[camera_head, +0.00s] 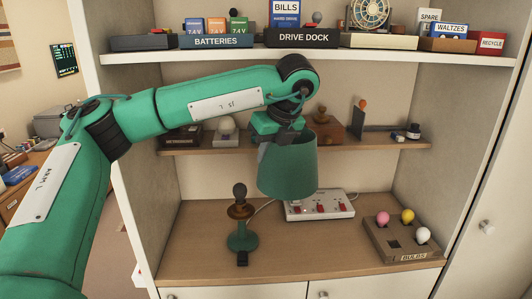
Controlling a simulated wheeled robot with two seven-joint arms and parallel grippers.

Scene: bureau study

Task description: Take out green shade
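The green shade (288,172) is a tapered dark green lampshade, in the middle of the head view, inside the shelf unit. It is off the lamp base, with its lower edge above the wooden surface. My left gripper (268,148) is at the shade's upper left rim, with a grey finger against its side, and appears shut on it. The far finger is hidden. My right gripper is not in view.
A bulb tray (385,250) with pink, yellow and white bulbs stands at the right. A middle shelf (350,145) carries small items. The front wooden surface between lamp base and tray is clear.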

